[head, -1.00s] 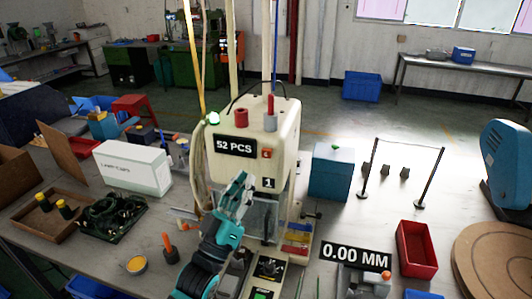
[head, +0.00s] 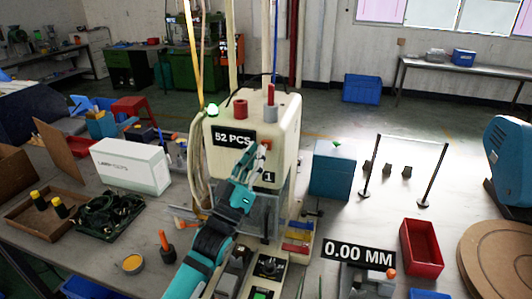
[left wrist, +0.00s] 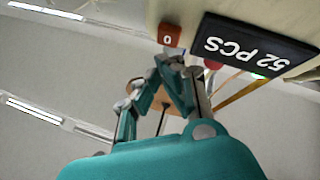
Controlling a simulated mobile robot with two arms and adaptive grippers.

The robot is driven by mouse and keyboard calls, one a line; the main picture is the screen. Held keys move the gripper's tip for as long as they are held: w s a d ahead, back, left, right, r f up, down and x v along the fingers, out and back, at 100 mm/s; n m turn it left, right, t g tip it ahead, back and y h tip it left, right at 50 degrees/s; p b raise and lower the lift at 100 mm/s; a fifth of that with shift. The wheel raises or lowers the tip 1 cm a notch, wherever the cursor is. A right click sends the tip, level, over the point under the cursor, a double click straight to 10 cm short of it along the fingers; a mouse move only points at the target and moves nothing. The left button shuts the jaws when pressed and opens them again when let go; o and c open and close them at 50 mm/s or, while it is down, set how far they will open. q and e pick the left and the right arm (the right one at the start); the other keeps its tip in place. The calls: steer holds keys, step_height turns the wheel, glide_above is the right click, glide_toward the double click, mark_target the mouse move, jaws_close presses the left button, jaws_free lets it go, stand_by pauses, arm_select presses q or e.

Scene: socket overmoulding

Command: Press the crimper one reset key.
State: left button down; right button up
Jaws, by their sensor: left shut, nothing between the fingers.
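Crimper one is the cream machine (head: 292,125) with a black "52 PCS" display (head: 230,138) and a "1" label (head: 269,178) on its front. Its reset key is the small orange-red key (left wrist: 170,34) beside the display (left wrist: 258,46) in the left wrist view. In the head view my fingers largely cover the key. My left gripper (head: 259,152) is shut and empty, raised in front of the crimper face beside the display. In the left wrist view its fingertips (left wrist: 168,64) are close below the key; I cannot tell whether they touch. My right gripper is not in view.
A white box (head: 130,167), a brown tray (head: 36,222) and an orange-handled tool (head: 166,244) are on the bench to the left. A blue box (head: 332,172), a red bin (head: 421,248) and a "0.00 MM" display (head: 358,254) are to the right.

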arm_select(q)
steer(key=shift+w+d+r, duration=0.1)
steer(key=shift+w+d, duration=0.05)
steer(key=shift+w, duration=0.3)
steer(key=shift+w, duration=0.1)
stand_by(1.1)
steer(key=shift+w+d+b, duration=0.15)
steer(key=shift+w+b, duration=0.15)
steer(key=shift+b, duration=0.05)
steer(key=shift+w+d+b, duration=0.1)
steer(key=shift+w+b, duration=0.35)
steer(key=shift+w, duration=0.05)
stand_by(0.8)
steer(key=shift+s, duration=0.1)
steer(key=shift+s+a+p, duration=0.25)
steer(key=shift+s+p, duration=0.35)
steer(key=shift+s, duration=0.25)
